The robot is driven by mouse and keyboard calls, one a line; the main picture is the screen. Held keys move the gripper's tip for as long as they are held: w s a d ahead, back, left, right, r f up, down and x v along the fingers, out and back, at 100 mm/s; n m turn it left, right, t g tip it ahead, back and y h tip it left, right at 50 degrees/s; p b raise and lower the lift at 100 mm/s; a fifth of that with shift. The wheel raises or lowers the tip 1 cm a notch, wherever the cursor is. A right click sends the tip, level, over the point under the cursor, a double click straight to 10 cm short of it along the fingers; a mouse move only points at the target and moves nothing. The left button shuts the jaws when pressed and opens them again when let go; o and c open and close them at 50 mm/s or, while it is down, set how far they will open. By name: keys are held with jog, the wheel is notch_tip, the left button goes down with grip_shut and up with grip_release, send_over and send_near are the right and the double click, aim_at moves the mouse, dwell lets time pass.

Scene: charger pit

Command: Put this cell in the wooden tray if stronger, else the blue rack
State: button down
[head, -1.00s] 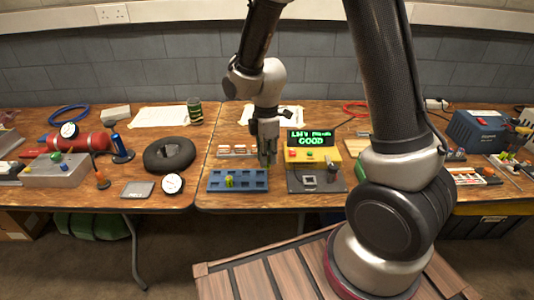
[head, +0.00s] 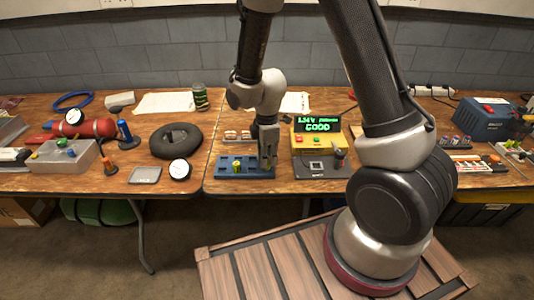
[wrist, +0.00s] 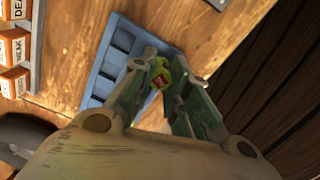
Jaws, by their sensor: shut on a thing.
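My gripper (head: 268,164) is over the right end of the blue rack (head: 227,174), with its fingers pointing down. In the wrist view it is shut on a yellow-green cell (wrist: 160,76) with a red mark, held between the fingertips beside the blue rack (wrist: 108,62). The fingers hide most of the held cell in the head view. Another yellow-green cell (head: 237,165) stands in the rack left of my gripper. The tester (head: 304,142) stands right of the rack, and its display (head: 317,124) reads GOOD in green. I cannot make out the wooden tray for certain.
Orange blocks (wrist: 14,47), labelled DEAD and WEAK, stand behind the rack. My arm hides part of the bench right of the tester.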

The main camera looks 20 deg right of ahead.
jog(key=shift+f, duration=1.05)
dwell(1.1)
jog(key=c, duration=1.3)
grip_release()
jog(key=shift+r, duration=3.5)
